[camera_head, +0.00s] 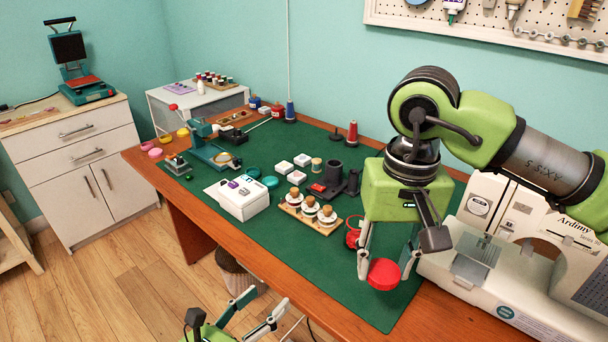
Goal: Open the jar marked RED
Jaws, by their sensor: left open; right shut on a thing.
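My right gripper (386,262) is shut on a round red lid (384,276) and holds it above the right part of the green mat. A small red-marked jar (353,238) stands on the mat just left of and behind the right gripper, partly hidden by its finger. The lid is apart from this jar. The label is too small to read. My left gripper (262,312) is open and empty at the bottom of the view, in front of the table's front edge.
A wooden rack (292,212) with several cork-topped jars stands left of the red jar, and a white box (236,203) is further left. A white sewing machine (465,275) fills the table's right end. The green mat (300,265) is clear near the front.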

